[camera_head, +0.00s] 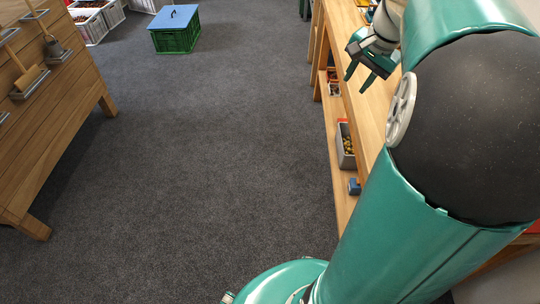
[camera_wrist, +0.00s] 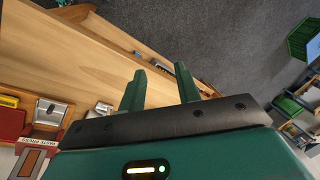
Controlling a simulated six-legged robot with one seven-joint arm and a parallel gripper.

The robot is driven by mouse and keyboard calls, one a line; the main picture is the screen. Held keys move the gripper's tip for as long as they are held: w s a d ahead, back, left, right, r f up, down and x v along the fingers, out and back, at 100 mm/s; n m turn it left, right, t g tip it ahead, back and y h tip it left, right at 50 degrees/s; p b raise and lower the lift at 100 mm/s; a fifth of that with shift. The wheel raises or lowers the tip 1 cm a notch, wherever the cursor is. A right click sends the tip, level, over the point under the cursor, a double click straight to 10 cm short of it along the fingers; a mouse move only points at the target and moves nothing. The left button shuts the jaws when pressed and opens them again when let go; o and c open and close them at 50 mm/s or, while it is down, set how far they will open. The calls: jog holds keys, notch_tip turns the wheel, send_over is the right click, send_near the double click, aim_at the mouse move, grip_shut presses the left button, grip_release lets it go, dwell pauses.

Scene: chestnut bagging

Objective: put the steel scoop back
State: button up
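My gripper (camera_head: 358,83) is over the wooden bench at the upper right of the head view, fingers pointing down. In the wrist view my gripper (camera_wrist: 161,70) has its two green fingers apart, with nothing between them. I cannot make out the steel scoop for certain in either view. A wooden rack (camera_head: 50,115) at the left of the head view holds several wooden-handled tools on small metal holders, among them a dark-headed tool (camera_head: 54,48) and a tan, block-like tool (camera_head: 29,79).
The wooden bench (camera_head: 375,105) runs along the right, with a lower shelf holding a grey bin (camera_head: 345,146) and a blue item (camera_head: 354,187). A green crate with a blue lid (camera_head: 175,30) stands on the floor at the back. The grey floor between rack and bench is clear.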

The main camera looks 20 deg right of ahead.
jog(key=s+a+f+n+t, duration=0.1)
jog(key=s+a+n, duration=0.2)
jog(key=a, duration=0.6)
jog(key=s+a+f+n, duration=0.1)
jog(key=s+a+n, duration=0.3)
jog(key=a, duration=0.5)
jog(key=s+a+f+n+t, duration=0.1)
jog(key=s+a+n, duration=0.3)
jog(key=a, duration=0.6)
jog(key=shift+n+t, duration=0.3)
jog(key=shift+n, duration=0.8)
